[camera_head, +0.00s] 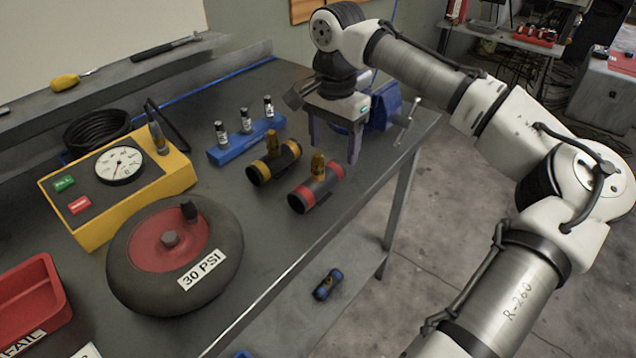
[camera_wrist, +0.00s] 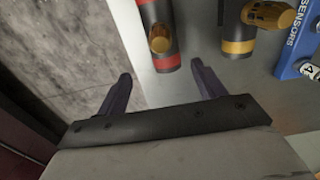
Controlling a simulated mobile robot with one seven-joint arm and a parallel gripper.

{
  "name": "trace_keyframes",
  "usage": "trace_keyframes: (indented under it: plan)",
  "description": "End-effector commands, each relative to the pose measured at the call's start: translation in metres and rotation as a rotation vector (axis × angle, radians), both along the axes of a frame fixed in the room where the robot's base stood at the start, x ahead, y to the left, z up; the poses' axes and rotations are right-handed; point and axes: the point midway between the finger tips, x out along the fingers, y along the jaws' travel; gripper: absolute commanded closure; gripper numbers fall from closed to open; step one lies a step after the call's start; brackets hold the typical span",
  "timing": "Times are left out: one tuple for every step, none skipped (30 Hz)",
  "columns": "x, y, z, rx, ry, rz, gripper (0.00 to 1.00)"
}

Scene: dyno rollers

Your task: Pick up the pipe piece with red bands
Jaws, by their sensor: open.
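The pipe piece with red bands (camera_head: 312,190) lies on the dark workbench near its right edge, a black tube with a brass stub on top. In the wrist view the red-banded pipe piece (camera_wrist: 159,40) is ahead of the fingers, near the top middle. My gripper (camera_head: 335,141) is open and empty, above the bench and behind the pipe piece in the head view. Its two fingers (camera_wrist: 158,82) point toward the pipe piece, with a gap between them and nothing in it.
A similar yellow-banded pipe piece (camera_head: 272,166) lies close to the left, also in the wrist view (camera_wrist: 238,42). A blue sensor rack (camera_head: 247,144) stands behind it. A blue vise (camera_head: 384,108) is right of my gripper. A black wheel (camera_head: 226,240) and yellow gauge box (camera_head: 160,186) are left.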

Motion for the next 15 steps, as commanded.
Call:
trace_keyframes:
  plan:
    - [0.0,0.0,-0.007,-0.001,0.001,0.0,0.31]
    - [0.0,0.0,-0.011,-0.001,0.0,0.0,0.31]
    - [0.0,0.0,-0.015,-0.001,-0.001,0.001,0.31]
    - [0.0,0.0,-0.018,-0.001,-0.002,0.0,0.31]
    - [0.001,0.0,-0.02,0.0,-0.002,0.0,0.31]
    - [0.001,0.0,-0.022,0.0,-0.002,0.0,0.31]
    - [0.001,0.0,-0.023,0.0,-0.002,0.0,0.31]
    - [0.002,0.0,-0.025,0.0,-0.002,0.0,0.31]
    - [0.003,0.0,-0.027,0.0,-0.002,0.0,0.31]
    - [0.004,0.0,-0.03,-0.001,-0.001,0.0,0.31]
    - [0.005,0.0,-0.033,-0.002,-0.001,0.0,0.31]
    - [0.007,0.0,-0.039,-0.001,0.0,0.0,0.31]
    - [0.009,0.0,-0.043,-0.001,0.0,0.001,0.31]
    - [0.011,0.0,-0.047,-0.001,0.0,0.001,0.31]
    - [0.013,0.0,-0.053,-0.001,-0.001,0.002,0.31]
